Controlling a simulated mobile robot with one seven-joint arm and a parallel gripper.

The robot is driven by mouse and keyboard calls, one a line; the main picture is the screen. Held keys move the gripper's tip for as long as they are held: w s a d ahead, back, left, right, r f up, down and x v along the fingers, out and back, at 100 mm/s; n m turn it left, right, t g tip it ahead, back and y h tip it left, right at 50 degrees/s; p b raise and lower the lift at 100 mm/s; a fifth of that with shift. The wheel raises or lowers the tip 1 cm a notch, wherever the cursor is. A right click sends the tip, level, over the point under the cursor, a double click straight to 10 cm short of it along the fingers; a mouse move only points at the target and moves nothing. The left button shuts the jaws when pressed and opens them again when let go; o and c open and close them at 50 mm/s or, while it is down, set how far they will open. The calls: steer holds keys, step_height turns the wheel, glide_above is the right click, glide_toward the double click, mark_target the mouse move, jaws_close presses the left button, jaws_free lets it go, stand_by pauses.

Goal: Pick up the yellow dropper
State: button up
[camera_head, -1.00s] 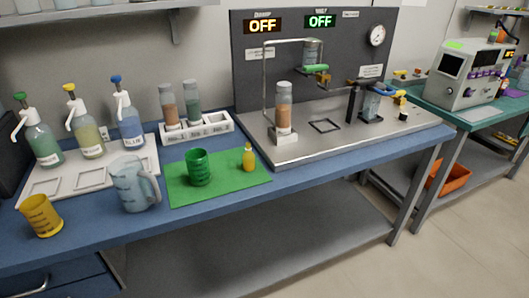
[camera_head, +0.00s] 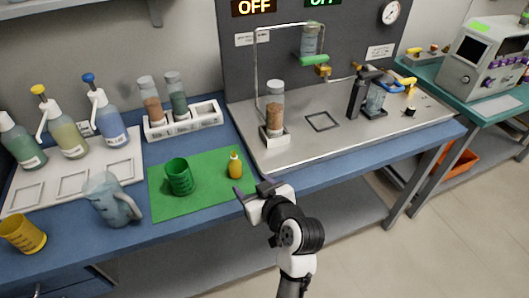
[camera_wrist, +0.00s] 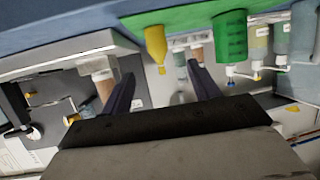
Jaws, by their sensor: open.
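The yellow dropper (camera_head: 235,167) stands upright on the right part of the green mat (camera_head: 205,196), right of the green cup (camera_head: 179,178). My gripper (camera_head: 253,189) is open and empty, near the table's front edge, a little to the right and front of the dropper and apart from it. In the wrist view, the dropper (camera_wrist: 156,44) appears upside down beyond the gap between my two dark fingers (camera_wrist: 158,74). The green cup (camera_wrist: 230,38) shows to its right there. Nothing hides the dropper.
A clear pitcher (camera_head: 111,200) and a yellow cup (camera_head: 22,234) stand at the left. Several pump bottles (camera_head: 67,138) and a white rack with two vials (camera_head: 183,123) are behind. A metal panel (camera_head: 300,157) with a vial on a holder lies right of the mat.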

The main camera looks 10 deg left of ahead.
mark_target(238, 171)
steer(key=w+f+b, duration=0.1)
steer(key=b, duration=0.2)
steer(key=f+b, duration=0.1)
steer(key=b, duration=0.2)
steer(key=shift+w+a+f+b, duration=0.2)
steer(key=shift+w+a+b, duration=0.1)
steer(key=shift+w, duration=0.05)
steer(key=p+x, duration=0.1)
steer(key=x, duration=0.2)
steer(key=p+x, duration=0.1)
steer(key=x, duration=0.2)
steer(key=p+x, duration=0.1)
steer(key=x, duration=0.2)
steer(key=shift+w+a+r, duration=0.3)
steer(key=shift+a, duration=0.05)
steer(key=shift+w+a+f, duration=0.3)
steer(key=shift+w+a, duration=0.05)
steer(key=shift+w, duration=0.1)
steer(key=c, duration=1.1)
steer(key=shift+o, duration=0.2)
steer(key=shift+r, duration=0.1)
